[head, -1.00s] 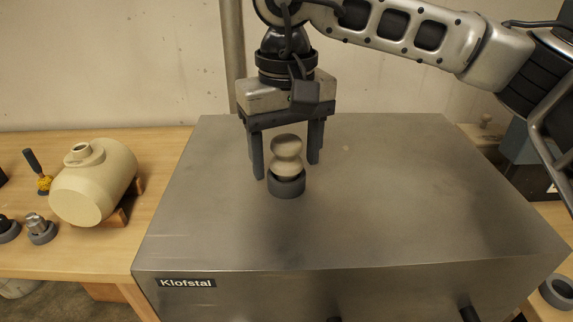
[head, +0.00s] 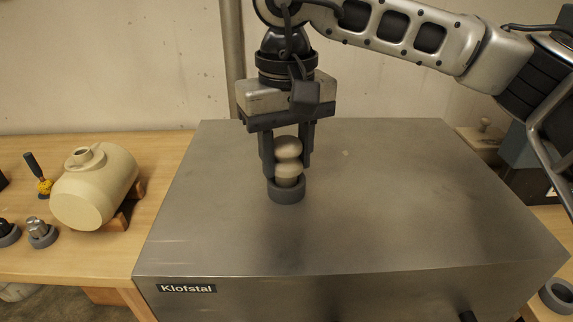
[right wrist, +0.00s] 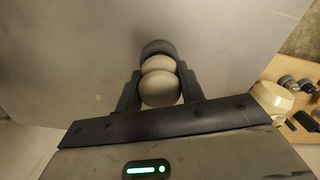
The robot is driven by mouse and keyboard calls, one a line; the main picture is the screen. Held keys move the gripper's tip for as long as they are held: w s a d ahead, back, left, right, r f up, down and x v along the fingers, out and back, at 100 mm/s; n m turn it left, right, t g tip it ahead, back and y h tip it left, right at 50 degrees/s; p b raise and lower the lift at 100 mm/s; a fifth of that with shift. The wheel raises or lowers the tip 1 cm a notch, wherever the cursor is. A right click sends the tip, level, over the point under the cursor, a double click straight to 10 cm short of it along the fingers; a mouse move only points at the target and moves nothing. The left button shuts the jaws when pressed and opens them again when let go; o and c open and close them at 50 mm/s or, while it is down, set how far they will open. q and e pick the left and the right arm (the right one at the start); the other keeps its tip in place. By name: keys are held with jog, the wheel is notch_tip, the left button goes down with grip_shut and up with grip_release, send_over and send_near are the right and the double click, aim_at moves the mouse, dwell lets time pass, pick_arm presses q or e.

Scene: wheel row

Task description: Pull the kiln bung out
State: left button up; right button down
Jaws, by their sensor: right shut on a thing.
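The kiln bung (head: 288,148) is a pale, knobbed stopper standing upright in a dark grey ring (head: 287,194) on top of the metal kiln (head: 400,210) labelled Klofstal. My right gripper (head: 287,172) comes down from above and is shut on the bung, one finger on each side. The bung's lower end is in the ring and hidden. In the right wrist view, the bung (right wrist: 159,86) sits between the two fingers, with the ring (right wrist: 158,47) beyond it. My left gripper is not in view.
A wooden bench (head: 160,230) at the left holds a cream jar (head: 95,187) lying on its side, a yellow-wrapped tool (head: 43,180) and small fittings in rings. A concrete wall (head: 110,60) and a pipe stand behind. The rest of the kiln top is clear.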

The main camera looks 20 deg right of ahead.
aim_at(286, 141)
jog(key=shift+r, duration=0.3)
jog(key=shift+r, duration=0.1)
jog(key=shift+r+p, duration=1.9)
jog(key=shift+r, duration=0.55)
jog(key=shift+r+p, duration=0.4)
jog(key=shift+r, duration=0.85)
